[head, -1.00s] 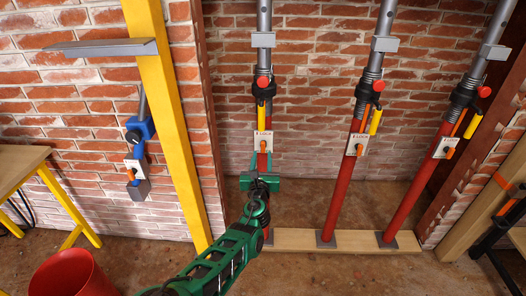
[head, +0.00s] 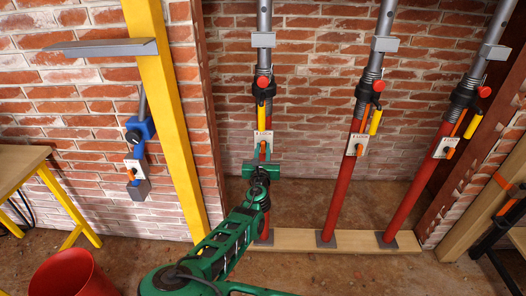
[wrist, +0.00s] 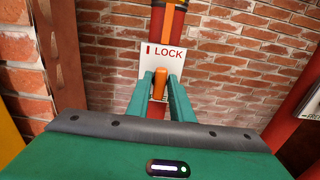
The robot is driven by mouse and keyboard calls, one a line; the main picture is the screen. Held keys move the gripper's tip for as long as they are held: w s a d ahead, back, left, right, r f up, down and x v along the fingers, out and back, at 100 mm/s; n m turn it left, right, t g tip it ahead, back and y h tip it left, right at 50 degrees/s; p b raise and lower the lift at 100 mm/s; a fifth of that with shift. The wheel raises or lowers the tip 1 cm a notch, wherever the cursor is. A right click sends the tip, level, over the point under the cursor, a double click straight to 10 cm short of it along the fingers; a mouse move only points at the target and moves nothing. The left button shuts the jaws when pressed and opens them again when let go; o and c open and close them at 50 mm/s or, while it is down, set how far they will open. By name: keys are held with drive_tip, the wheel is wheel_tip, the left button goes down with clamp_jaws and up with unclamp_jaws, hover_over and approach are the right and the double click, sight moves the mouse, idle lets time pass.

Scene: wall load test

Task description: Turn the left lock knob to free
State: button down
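The left prop is a red and grey post with a white LOCK plate (head: 263,139) on its front, which also shows in the wrist view (wrist: 148,63). An orange lock knob (wrist: 160,82) sits on this plate, under the word LOCK and a red mark. The knob stands roughly upright. My gripper (wrist: 160,92) has its two green fingers on either side of the knob, with very little gap visible; firm contact is not clear.
A middle prop (head: 343,185) and a right prop (head: 421,180) stand to the right with similar plates and orange knobs. A yellow post (head: 165,110) with a grey shelf (head: 100,48) and a blue device (head: 139,130) are left. A red bucket (head: 75,275) stands at lower left.

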drive_tip(key=shift+m, duration=0.4)
drive_tip(key=m, duration=0.4)
drive_tip(key=shift+d, duration=0.1)
drive_tip(key=m, duration=0.4)
drive_tip(key=shift+d+f, duration=0.1)
drive_tip(key=shift+f, duration=0.05)
drive_tip(key=m, duration=0.5)
drive_tip(key=shift+f, duration=0.1)
drive_tip(key=shift+d+f+m, duration=0.1)
drive_tip(key=shift+f+m, duration=0.05)
drive_tip(key=shift+m, duration=1.85)
drive_tip(key=c, duration=1.7)
unclamp_jaws()
